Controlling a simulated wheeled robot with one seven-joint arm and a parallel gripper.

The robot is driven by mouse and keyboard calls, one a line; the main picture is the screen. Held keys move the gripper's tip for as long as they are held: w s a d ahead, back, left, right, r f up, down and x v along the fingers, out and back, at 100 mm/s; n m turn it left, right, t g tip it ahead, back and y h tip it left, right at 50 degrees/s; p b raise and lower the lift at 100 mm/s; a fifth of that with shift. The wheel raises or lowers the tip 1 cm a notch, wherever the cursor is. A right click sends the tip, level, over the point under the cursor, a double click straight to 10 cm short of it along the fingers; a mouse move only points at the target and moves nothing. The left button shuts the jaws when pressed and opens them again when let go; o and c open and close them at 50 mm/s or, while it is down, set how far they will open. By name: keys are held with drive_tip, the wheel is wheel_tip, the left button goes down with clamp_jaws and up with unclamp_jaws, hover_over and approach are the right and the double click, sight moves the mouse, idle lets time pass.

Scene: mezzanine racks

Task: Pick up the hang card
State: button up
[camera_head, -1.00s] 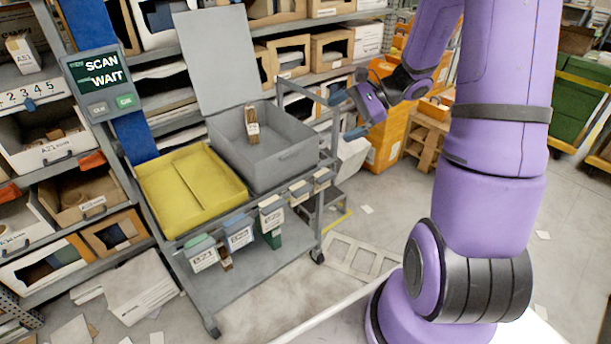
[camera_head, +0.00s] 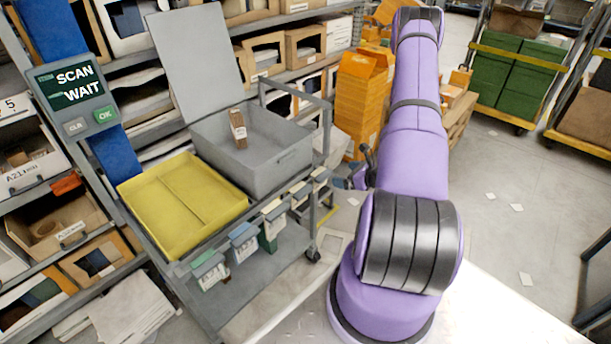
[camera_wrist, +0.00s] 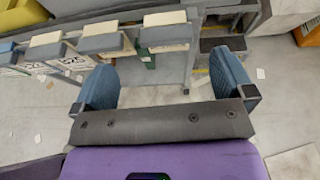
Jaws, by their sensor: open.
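Several labelled hanging pieces line the cart's front rail, with a green-topped one (camera_head: 208,270), a blue-topped one (camera_head: 243,241) and a pale one (camera_head: 273,215). I cannot tell which, if any, is the hang card. A narrow brown piece with a white label (camera_head: 238,128) stands in the grey tote (camera_head: 285,160). My gripper (camera_wrist: 163,68) is open and empty, its two blue fingers wide apart. Beyond the fingers in the wrist view are grey-and-white hanging pieces (camera_wrist: 166,32), apart from them. In the head view the gripper is mostly hidden by my arm, right of the cart.
The cart carries a yellow tray (camera_head: 180,205) beside the tote, with a raised grey panel (camera_head: 205,62) behind. A scan screen (camera_head: 75,90) stands left. Shelves with boxes fill the back. An orange carton stack (camera_head: 358,105) stands behind my arm. Floor at right is mostly clear.

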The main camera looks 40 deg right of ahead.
sight(324, 174)
drive_tip(key=shift+m, duration=0.3)
drive_tip(key=x, duration=0.3)
drive_tip(key=f+x, duration=0.1)
drive_tip(key=x, duration=0.7)
drive_tip(key=shift+s+d+f, duration=0.2)
drive_tip(key=shift+s+f, duration=0.1)
drive_tip(key=shift+f, duration=0.1)
drive_tip(key=c, duration=0.6)
drive_tip(key=shift+r, duration=0.15)
drive_tip(key=shift+r, duration=0.6)
wheel_tip(324, 174, up, 2)
drive_tip(key=shift+r, duration=0.1)
drive_tip(key=s+a, duration=0.1)
drive_tip(key=s, duration=0.4)
drive_tip(key=s+a, duration=0.1)
drive_tip(key=s, duration=0.4)
drive_tip(key=s+a+r, duration=0.1)
drive_tip(key=s, duration=0.4)
drive_tip(key=shift+s+a+r, duration=0.1)
drive_tip(key=shift+s+a, duration=0.2)
drive_tip(key=shift+a, duration=0.1)
